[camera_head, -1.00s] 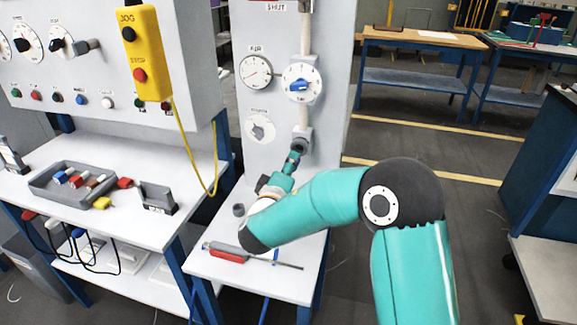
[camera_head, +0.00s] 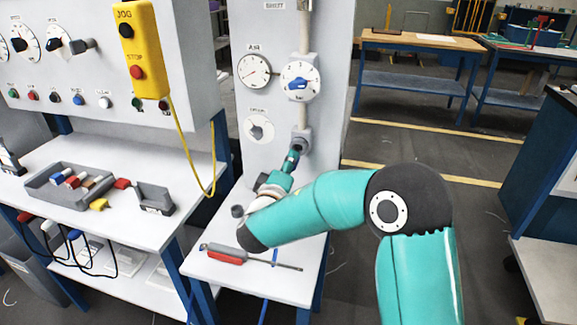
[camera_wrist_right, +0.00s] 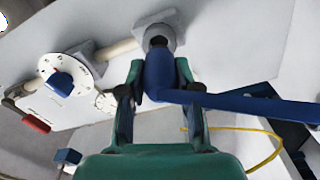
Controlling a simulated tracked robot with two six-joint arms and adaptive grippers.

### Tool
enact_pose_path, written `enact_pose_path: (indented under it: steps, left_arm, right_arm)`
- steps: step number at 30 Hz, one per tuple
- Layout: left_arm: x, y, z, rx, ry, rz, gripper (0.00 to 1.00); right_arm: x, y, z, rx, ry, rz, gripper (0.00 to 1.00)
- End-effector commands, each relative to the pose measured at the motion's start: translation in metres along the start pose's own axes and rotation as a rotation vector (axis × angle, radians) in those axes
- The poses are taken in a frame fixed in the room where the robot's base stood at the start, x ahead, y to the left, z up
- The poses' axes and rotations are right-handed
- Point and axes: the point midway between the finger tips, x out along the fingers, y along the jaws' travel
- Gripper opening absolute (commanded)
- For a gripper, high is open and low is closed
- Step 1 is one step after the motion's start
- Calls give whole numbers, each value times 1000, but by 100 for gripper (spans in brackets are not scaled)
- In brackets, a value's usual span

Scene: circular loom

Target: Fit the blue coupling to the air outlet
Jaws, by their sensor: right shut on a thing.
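The air outlet (camera_head: 302,140) is a grey fitting at the lower end of the pipe on the white panel. In the right wrist view the outlet (camera_wrist_right: 158,32) shows as a round grey socket. My right gripper (camera_head: 292,158) is just below and in front of it. In the wrist view the right gripper (camera_wrist_right: 156,88) is shut on the blue coupling (camera_wrist_right: 158,72), whose blue hose runs off to the right. The coupling's dark front end is at the outlet's mouth; I cannot tell whether it is seated. My left gripper is not in view.
A regulator dial (camera_head: 300,82) and an air gauge (camera_head: 255,70) are above the outlet. A screwdriver with a red handle (camera_head: 228,256) lies on the small white table. A yellow jog box (camera_head: 143,50) hangs at left with its cable. A grey tray (camera_head: 58,187) holds small parts.

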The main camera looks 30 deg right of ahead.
Motion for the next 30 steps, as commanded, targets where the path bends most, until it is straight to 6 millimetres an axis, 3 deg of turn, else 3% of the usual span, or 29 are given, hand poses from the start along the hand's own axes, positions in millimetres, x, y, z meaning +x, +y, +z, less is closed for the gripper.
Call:
enact_pose_path:
  steps: [30]
  left_arm:
    - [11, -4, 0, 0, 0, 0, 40]
  right_arm:
    - [21, 1, 1, 0, -1, 2, 0]
